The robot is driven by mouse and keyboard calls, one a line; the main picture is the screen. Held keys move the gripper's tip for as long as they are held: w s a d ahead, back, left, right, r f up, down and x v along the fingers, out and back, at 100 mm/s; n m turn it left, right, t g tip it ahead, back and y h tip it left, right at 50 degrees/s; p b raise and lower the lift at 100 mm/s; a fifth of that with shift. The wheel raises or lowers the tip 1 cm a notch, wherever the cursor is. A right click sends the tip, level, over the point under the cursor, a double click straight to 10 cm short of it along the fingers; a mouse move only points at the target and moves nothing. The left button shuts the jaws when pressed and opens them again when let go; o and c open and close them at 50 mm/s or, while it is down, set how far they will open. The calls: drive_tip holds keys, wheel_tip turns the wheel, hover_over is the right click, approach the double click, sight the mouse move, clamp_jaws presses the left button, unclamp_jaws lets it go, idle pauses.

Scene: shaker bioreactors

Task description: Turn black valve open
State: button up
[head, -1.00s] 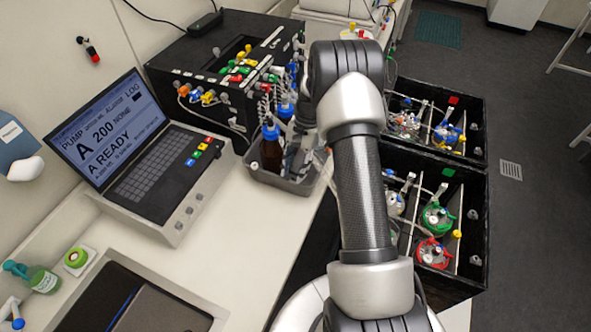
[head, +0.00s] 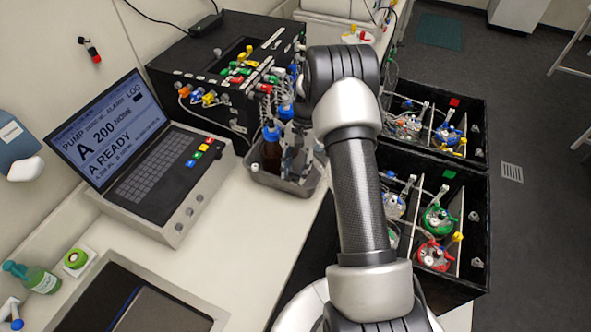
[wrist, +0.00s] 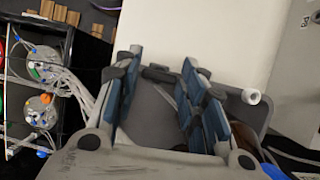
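A black box (head: 225,75) with rows of coloured valves and fittings in red, green, yellow, blue and white stands at the back of the bench in the head view. Some dark or grey knobs show on it, but I cannot single out the black valve; my arm may hide part of the right side. My gripper (wrist: 160,65) points over a grey tray in the wrist view, its two blue-padded fingers apart with nothing between them. In the head view my gripper (head: 293,155) is partly hidden beside my arm, above the tray and beside the bottles.
The grey tray (head: 262,181) holds brown bottles (head: 271,155) with blue caps. A laptop-like console (head: 150,175) stands to the left. Black crates (head: 480,215) with bioreactor vessels stand on the right.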

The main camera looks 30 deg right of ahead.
drive_tip(key=o, duration=0.3)
drive_tip(key=v, duration=1.2)
idle(0.3)
